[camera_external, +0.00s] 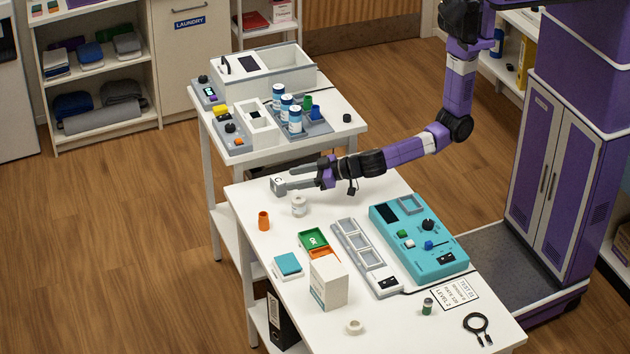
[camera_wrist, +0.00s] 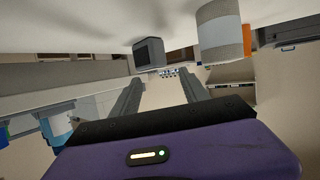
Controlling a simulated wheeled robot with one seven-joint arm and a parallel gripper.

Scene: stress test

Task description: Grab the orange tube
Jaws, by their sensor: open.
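The orange tube (camera_external: 263,221) stands upright on the near white table (camera_external: 215,335), close to its left edge. That jar (camera_external: 299,207) stands to the right of the tube in the external view. My gripper (camera_external: 284,184) is stretched out level near the table's far edge, above and beyond the tube in the picture, apart from it. In the wrist view my gripper (camera_wrist: 165,84) has its two fingers spread, with nothing between them.
A dark grey block (camera_wrist: 150,53) shows ahead of the fingers. A green tray (camera_external: 313,239), white box (camera_external: 328,283), teal block (camera_external: 287,263), grey rack (camera_external: 350,240) and teal panel (camera_external: 400,222) stand nearer. The table left of the tube is clear.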

